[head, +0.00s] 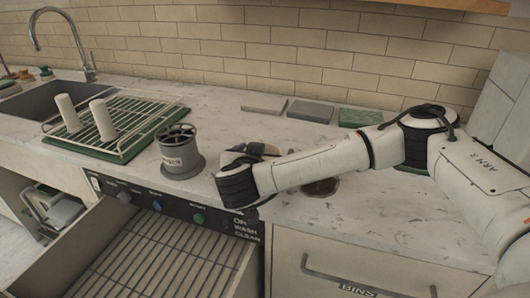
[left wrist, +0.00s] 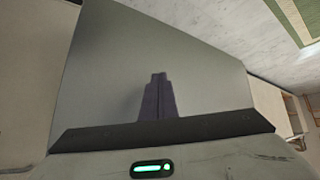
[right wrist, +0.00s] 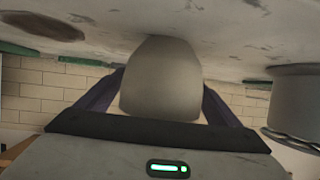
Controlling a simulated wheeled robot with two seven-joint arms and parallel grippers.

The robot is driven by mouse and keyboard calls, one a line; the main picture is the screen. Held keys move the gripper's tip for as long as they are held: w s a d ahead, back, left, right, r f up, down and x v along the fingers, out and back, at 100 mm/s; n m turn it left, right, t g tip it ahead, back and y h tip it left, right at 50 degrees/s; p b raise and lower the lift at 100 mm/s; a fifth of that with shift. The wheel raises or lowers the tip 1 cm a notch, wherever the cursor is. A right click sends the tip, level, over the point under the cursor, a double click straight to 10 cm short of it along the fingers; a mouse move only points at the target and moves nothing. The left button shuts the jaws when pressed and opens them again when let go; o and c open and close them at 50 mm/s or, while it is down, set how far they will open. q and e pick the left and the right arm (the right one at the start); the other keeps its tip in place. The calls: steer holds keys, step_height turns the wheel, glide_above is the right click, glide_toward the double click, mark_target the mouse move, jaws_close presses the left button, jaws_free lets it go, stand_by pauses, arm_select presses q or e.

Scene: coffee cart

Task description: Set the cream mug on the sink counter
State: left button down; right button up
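The cream mug (right wrist: 160,85) fills the middle of the right wrist view, which is upside down. Its base looks to be at the counter (right wrist: 235,35). The fingers of my right gripper (right wrist: 160,98) lie along both sides of the mug with no visible gap. In the head view my right gripper (head: 256,152) is low over the counter (head: 370,215), right of the grey canister; my wrist hides most of the mug there. My left gripper (left wrist: 158,97) is in the left wrist view, its fingers together and empty.
The grey canister (head: 180,158) stands close left of my right gripper. A green drying rack (head: 118,128) with two white upright pieces is beside the sink (head: 45,98). A brown disc (head: 320,187) lies to the right. An open drawer (head: 165,262) juts out in front.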

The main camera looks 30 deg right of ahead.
steer(key=shift+r, duration=0.1)
steer(key=shift+r+p, duration=0.2)
steer(key=shift+p, duration=0.1)
steer(key=b+v, duration=0.1)
steer(key=v, duration=0.6)
steer(key=shift+a+f, duration=0.1)
steer(key=shift+f, duration=0.1)
steer(key=shift+s+a+r+p, duration=0.4)
steer(key=shift+a+r+p, duration=0.1)
steer(key=shift+r, duration=0.15)
steer(key=shift+s+a+r+p, duration=0.15)
steer(key=shift+s+a+p, duration=0.05)
steer(key=shift+s+p, duration=0.1)
steer(key=shift+s+a+r, duration=0.1)
steer(key=shift+s+a, duration=0.05)
steer(key=shift+s, duration=0.2)
steer(key=shift+s+a+r, duration=0.15)
steer(key=shift+s+a, duration=0.4)
steer(key=shift+s, duration=0.2)
